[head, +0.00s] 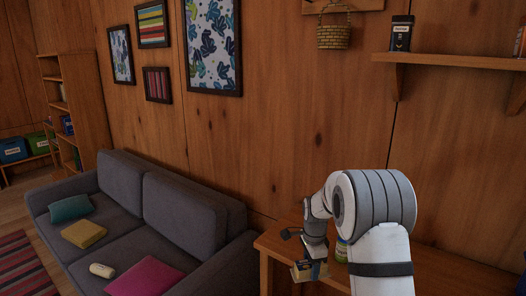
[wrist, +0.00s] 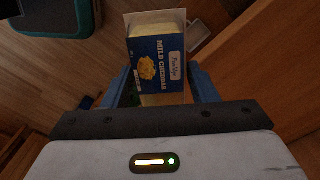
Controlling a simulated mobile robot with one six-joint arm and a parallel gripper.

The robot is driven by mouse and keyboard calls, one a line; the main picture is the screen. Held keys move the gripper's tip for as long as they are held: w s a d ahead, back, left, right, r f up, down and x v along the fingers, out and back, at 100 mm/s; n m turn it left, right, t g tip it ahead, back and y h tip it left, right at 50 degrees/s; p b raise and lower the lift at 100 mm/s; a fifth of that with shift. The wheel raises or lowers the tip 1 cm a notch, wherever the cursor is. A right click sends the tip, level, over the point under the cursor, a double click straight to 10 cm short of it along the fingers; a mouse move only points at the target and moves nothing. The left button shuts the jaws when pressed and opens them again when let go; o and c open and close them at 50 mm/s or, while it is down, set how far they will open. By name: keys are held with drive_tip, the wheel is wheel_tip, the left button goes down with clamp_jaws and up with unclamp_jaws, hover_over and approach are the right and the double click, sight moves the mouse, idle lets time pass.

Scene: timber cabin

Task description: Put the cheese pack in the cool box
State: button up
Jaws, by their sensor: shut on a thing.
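The cheese pack (wrist: 158,72) is a block with a blue "Mild Cheddar" label and pale yellow sides. My gripper (wrist: 163,88) is shut on it, with one blue finger on each side. In the head view, my gripper (head: 312,257) points down at the wooden table's left end, with the cheese pack (head: 308,271) low in it. In the wrist view, the pack is above the wooden floor. A dark box-like thing with a teal rim (wrist: 92,14) is at the top left; I cannot tell whether it is the cool box.
A wooden table (head: 272,243) is at the lower right, with a green-labelled jar (head: 341,250) close by my arm. A grey sofa (head: 122,222) with cushions stands left. A wall shelf (head: 455,61) holds a dark tin (head: 401,36). Labelled bins (head: 13,150) are far left.

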drive_tip(key=s+f+n, duration=1)
drive_tip(key=s+n, duration=0.1)
drive_tip(key=n, duration=0.4)
drive_tip(key=shift+n, duration=0.4)
